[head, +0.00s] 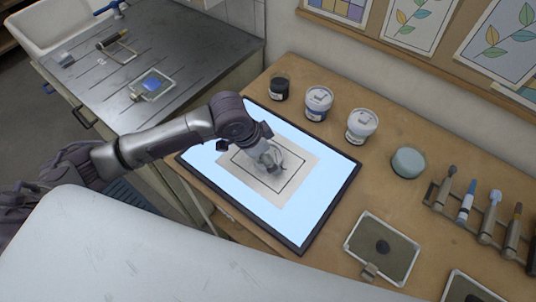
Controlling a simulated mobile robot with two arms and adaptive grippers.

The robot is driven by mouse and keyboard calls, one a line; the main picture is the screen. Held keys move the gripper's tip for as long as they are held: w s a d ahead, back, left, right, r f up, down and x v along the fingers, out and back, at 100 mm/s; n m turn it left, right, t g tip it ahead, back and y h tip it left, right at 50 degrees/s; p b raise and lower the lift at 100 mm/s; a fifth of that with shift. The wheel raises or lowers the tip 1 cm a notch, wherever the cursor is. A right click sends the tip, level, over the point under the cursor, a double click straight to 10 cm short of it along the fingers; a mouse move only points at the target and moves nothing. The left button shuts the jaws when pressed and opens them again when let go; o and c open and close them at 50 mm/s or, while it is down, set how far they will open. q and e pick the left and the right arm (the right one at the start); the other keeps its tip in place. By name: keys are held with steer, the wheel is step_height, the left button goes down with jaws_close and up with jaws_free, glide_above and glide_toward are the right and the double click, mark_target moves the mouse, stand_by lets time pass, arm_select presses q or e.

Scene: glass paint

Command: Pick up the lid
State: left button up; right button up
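My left gripper (268,160) points down over a sheet of paper (290,187) with a dark outlined rectangle, lying on a lit light panel (318,215). Its fingers are small and partly hidden by the arm, so I cannot tell whether they are open or hold anything. Two white-topped jars, the left one (318,102) and the right one (361,125), stand behind the panel, to the right of the gripper and apart from it. A small dark jar (279,88) stands left of them. No loose lid can be made out for certain. My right gripper is not in view.
A round grey-green item (408,162) and a rack of tools (478,217) are at the right. A metal counter (175,65) with a sink (60,22) is at the left.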

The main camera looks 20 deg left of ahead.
arm_select(q)
steer(key=c, duration=0.9)
steer(key=shift+c, duration=0.2)
steer(key=shift+r, duration=0.2)
